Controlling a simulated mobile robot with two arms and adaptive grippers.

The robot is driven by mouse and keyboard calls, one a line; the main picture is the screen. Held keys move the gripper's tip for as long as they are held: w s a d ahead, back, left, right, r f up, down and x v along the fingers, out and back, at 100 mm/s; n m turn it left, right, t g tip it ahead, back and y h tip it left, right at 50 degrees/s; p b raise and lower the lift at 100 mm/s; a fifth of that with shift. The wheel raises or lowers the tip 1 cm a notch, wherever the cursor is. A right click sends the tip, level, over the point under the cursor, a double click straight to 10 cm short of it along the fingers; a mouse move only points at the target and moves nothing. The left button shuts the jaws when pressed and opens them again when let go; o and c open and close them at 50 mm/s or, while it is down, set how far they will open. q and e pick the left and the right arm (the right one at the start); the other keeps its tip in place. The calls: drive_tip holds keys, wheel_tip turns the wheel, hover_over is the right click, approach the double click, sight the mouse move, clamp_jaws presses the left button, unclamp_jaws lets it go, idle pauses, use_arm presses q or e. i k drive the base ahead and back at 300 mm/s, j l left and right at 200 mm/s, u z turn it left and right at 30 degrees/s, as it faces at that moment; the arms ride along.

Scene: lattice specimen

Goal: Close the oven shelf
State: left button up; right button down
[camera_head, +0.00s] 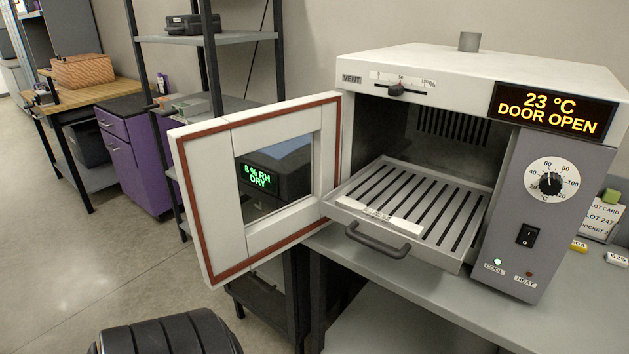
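The oven (480,62) stands on a grey bench at the right. Its white door (215,140), with a red-brown seal and a window, is swung wide open to the left. The slotted metal shelf (400,172) is pulled out and sticks out past the front of the oven opening. Its dark front handle (368,243) faces me, and a pale label strip lies along its front edge. The shelf looks empty. The oven display (552,110) reads 23 °C, DOOR OPEN. Neither of my grippers shows in this view.
The open door's free edge reaches out over the floor left of the bench (490,310). Through its window a display (261,178) reads 8 % RH, DRY. Shelving and a purple cabinet (135,165) stand behind. A lot card (602,217) stands right of the oven.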

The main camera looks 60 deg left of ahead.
sight(451, 210)
drive_tip(key=u, duration=1.35)
drive_tip(key=i+l+z, duration=0.15)
drive_tip(key=k+l, duration=0.05)
drive_tip(key=l, duration=0.1)
